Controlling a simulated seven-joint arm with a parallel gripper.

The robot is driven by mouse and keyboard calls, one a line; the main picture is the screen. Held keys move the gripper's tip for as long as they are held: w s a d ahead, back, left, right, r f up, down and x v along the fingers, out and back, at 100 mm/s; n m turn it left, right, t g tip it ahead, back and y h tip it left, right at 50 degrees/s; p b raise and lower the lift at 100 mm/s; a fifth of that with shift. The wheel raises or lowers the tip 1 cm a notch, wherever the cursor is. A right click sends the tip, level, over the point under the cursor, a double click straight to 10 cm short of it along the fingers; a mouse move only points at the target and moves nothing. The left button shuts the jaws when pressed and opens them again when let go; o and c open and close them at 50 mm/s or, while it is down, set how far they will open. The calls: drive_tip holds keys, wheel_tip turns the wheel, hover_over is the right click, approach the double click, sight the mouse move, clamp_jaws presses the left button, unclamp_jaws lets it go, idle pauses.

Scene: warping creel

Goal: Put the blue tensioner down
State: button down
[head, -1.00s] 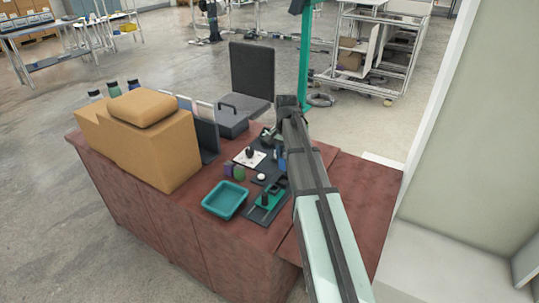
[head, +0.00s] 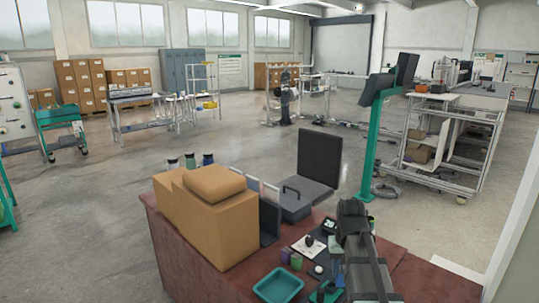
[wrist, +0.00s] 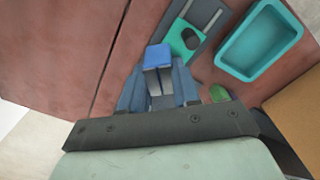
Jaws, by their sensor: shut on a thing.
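The blue tensioner (wrist: 158,56) shows in the wrist view as a blue block at the fingertips. My gripper (wrist: 160,80) is shut on it, with a finger on either side of its lower part. The gripper is over the reddish-brown desk (wrist: 80,45); the gap beneath the tensioner cannot be judged. A green fixture (wrist: 182,38) with a dark round knob lies just beyond it on a dark strip. In the head view my arm (head: 358,245) covers the gripper and most of this area.
A teal tray (head: 263,291) sits at the desk's front, and to the right in the wrist view (wrist: 225,64). A large tan box (head: 215,225) stands at the left. A white card (head: 302,248) and small items lie between. The wrist view shows bare desk at left.

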drive_tip(key=s+a+r, duration=0.2)
drive_tip(key=a, duration=0.2)
drive_tip(key=n, duration=1)
hover_over(279, 292)
drive_tip(key=shift+s+f, duration=0.1)
drive_tip(key=shift+f, duration=6.1)
drive_tip(key=shift+f, duration=0.15)
drive_tip(key=c, duration=0.8)
unclamp_jaws()
